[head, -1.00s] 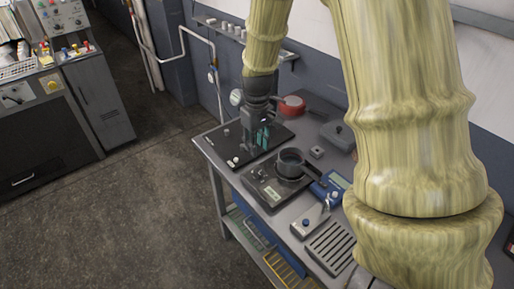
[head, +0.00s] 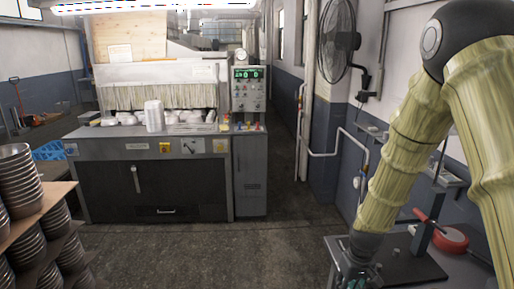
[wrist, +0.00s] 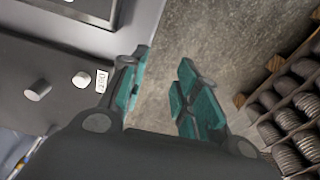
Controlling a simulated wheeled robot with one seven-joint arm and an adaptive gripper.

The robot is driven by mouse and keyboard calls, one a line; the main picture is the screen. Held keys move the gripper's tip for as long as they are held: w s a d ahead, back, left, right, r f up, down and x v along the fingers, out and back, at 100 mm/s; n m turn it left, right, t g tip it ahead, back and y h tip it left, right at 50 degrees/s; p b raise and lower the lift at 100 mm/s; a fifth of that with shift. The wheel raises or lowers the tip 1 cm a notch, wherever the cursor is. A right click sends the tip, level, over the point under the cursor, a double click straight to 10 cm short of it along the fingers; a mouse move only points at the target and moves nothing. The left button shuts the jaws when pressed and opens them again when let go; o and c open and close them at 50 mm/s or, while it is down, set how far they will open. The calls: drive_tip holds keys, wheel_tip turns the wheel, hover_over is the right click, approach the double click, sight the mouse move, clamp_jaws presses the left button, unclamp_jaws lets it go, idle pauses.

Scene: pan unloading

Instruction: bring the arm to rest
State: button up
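My gripper (wrist: 165,92) is open and empty in the wrist view. Its two fingers with teal pads stand apart, with only bare concrete floor seen between them. In the head view my gripper (head: 358,280) is at the bottom edge, partly cut off, beside the near left end of the workbench. My arm in its yellowish cover (head: 400,160) bends high on the right and comes down to the gripper. No pan is in my grip.
The workbench has a dark plate (wrist: 50,75) with small knobs, and a red round thing (head: 450,239) stands on it. Racks of stacked metal bowls or pans (head: 18,180) stand at left. A machine with a curtained opening (head: 155,95) is ahead. Floor between (head: 250,245) is clear.

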drive_tip(key=s+a+f+b, duration=0.25)
drive_tip(key=a+f, duration=0.25)
drive_tip(key=f, duration=0.6)
drive_tip(key=s+a+f+b, duration=0.1)
drive_tip(key=s+a+f, duration=0.2)
drive_tip(key=a+f, duration=0.55)
drive_tip(key=s+d+f+m, duration=0.1)
drive_tip(key=s+d+f, duration=0.2)
drive_tip(key=s+f, duration=0.3)
drive_tip(key=s+d+f+m, duration=0.1)
drive_tip(key=s+d+f, duration=0.15)
drive_tip(key=s, duration=0.65)
drive_tip(key=s+d+r+g+p, duration=0.1)
drive_tip(key=s+d+p, duration=0.2)
drive_tip(key=s, duration=1.1)
drive_tip(key=shift+s+d+r, duration=0.2)
drive_tip(key=shift+d, duration=0.2)
